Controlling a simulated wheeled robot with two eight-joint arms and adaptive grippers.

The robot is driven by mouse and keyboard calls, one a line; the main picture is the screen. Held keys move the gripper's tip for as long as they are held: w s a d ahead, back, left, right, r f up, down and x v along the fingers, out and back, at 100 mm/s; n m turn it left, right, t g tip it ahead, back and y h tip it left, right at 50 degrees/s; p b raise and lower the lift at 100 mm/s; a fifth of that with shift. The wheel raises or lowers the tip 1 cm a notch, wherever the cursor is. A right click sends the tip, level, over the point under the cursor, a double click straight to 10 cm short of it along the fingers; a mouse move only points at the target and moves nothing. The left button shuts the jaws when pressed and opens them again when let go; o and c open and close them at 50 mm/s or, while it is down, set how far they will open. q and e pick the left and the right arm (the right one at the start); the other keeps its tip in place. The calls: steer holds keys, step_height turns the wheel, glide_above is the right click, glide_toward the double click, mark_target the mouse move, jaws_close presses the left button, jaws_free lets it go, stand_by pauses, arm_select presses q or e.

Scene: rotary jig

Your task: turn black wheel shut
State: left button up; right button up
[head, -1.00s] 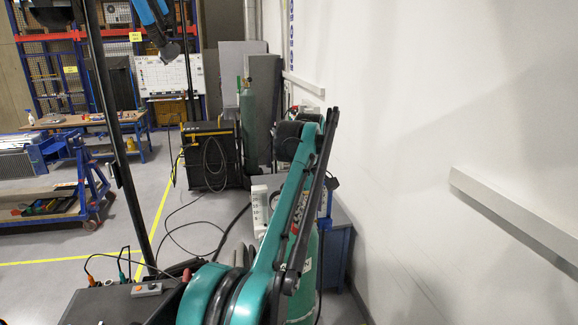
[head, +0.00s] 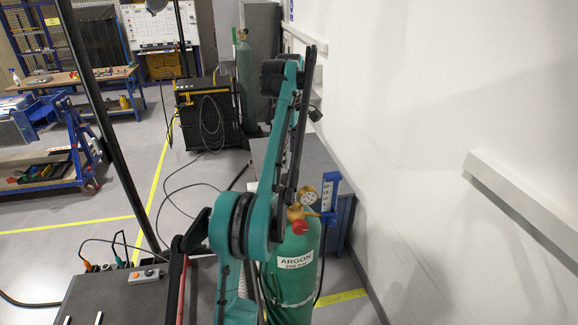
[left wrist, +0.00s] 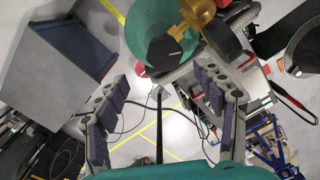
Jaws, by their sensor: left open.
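The green argon cylinder (head: 290,285) stands right of centre in the head view, with a brass valve (head: 296,213) on top. In the left wrist view its green top (left wrist: 148,28) and brass fitting (left wrist: 195,14) show at the upper edge. A dark round part beside them (left wrist: 168,50) looks like the black wheel; in the head view I cannot make it out behind my arm. My left gripper (left wrist: 160,84) is open, its two grey fingers spread apart, with the dark part just beyond and between the tips. I see nothing held. My right gripper is not in view.
A grey cabinet (left wrist: 50,55) stands close by. The white wall (head: 440,120) bounds the right side. A dark control box (head: 120,300) stands at lower left.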

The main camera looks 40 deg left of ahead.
mark_target(289, 178)
arm_select(q)
steer(key=shift+s+d+f, duration=0.15)
steer(key=shift+s+f, duration=0.05)
steer(key=shift+f, duration=0.2)
step_height(289, 178, down, 6)
steer(key=shift+s+d+f, duration=0.1)
steer(key=shift+f, duration=0.05)
steer(key=shift+s+d, duration=0.1)
steer(key=c, duration=1.1)
